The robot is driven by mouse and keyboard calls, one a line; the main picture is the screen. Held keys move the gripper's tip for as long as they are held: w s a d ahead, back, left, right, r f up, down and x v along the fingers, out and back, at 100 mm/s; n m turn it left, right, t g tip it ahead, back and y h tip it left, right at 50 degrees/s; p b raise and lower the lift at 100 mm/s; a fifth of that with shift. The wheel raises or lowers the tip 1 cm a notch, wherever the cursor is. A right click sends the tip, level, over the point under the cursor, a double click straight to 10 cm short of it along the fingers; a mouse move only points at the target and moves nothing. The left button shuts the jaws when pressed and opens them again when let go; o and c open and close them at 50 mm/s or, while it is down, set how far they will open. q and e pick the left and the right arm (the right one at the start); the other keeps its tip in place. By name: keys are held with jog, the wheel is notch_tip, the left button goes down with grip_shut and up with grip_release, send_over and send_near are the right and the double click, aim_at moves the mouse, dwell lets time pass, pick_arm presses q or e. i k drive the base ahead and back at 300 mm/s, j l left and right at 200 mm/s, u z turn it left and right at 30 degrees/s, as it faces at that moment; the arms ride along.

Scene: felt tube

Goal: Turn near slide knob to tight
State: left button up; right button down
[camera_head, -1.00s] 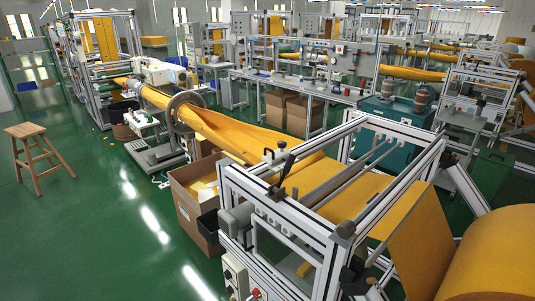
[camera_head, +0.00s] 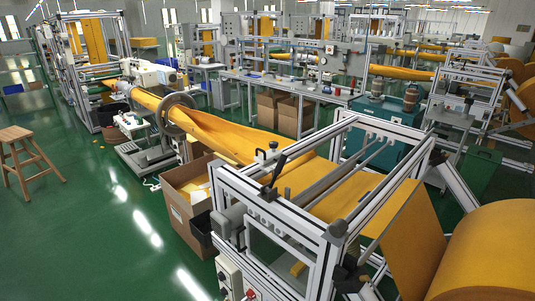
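The near machine frame (camera_head: 290,226) of silver aluminium rails stands at the lower middle. Black knob-like parts sit on it: a black lever handle (camera_head: 274,172) on its left top rail, a small black knob (camera_head: 272,145) behind that, and a dark grey rounded part (camera_head: 338,228) at its near corner. I cannot tell which of these is the near slide knob, or how tight it is. Yellow felt (camera_head: 300,180) runs through the frame from a large roll (camera_head: 490,255) at the lower right. Neither of my grippers is in view.
A cardboard box (camera_head: 186,200) stands against the frame's left side. A control box with a red button (camera_head: 250,294) is low at the front. A wooden stool (camera_head: 28,160) is at the far left. The green floor (camera_head: 95,235) left of the machine is clear.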

aim_at(273, 145)
jog(key=i+j+u, duration=0.7)
jog(key=j, duration=0.15)
jog(key=i+j+u, duration=0.6)
jog(key=i, duration=0.25)
jog(key=i+u, duration=0.3)
jog(key=i, duration=0.25)
jog(key=i+z, duration=0.45)
jog(key=i+j+z, duration=0.1)
jog(key=i+z, duration=0.15)
jog(key=z, duration=0.15)
